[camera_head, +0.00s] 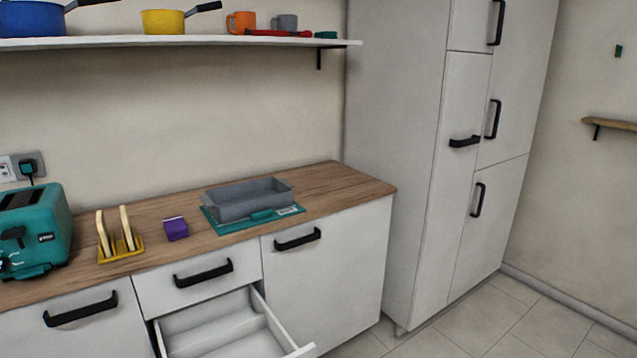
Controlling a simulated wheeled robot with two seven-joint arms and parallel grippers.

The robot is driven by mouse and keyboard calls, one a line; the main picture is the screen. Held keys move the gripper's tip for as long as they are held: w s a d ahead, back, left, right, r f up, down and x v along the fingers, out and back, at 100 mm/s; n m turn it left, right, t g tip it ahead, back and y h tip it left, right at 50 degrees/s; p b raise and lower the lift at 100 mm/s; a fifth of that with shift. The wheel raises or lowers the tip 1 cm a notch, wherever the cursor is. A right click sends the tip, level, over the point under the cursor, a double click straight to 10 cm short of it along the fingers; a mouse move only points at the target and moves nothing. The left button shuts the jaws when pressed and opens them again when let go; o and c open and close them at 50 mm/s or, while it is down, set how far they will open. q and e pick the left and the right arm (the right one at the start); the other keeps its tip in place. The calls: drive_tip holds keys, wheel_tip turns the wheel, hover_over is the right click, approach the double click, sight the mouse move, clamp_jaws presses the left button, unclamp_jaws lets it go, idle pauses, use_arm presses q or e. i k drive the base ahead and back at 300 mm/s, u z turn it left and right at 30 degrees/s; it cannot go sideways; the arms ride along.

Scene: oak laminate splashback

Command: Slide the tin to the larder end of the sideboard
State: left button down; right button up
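A grey rectangular tin (247,200) with an open top sits on a flat teal mat (227,228) on the wooden top of the sideboard (335,182), right of its middle. A teal item (263,215) and a pale patch (288,210) show at the mat's front edge, in front of the tin. The tall white larder (405,120) stands at the right end of the sideboard. Bare worktop lies between the tin and the larder end. Neither of my grippers is in view.
Left of the tin are a purple box (176,229), a yellow rack (121,247) with toast and a teal toaster (38,236). A drawer (222,328) stands open below. A shelf (180,45) with pans and mugs hangs above.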

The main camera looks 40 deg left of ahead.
sight(229, 204)
drive_tip(key=z, duration=0.3)
drive_tip(key=i, duration=1.45)
drive_tip(key=u, duration=1)
drive_tip(key=i, duration=0.9)
drive_tip(key=u, duration=1.05)
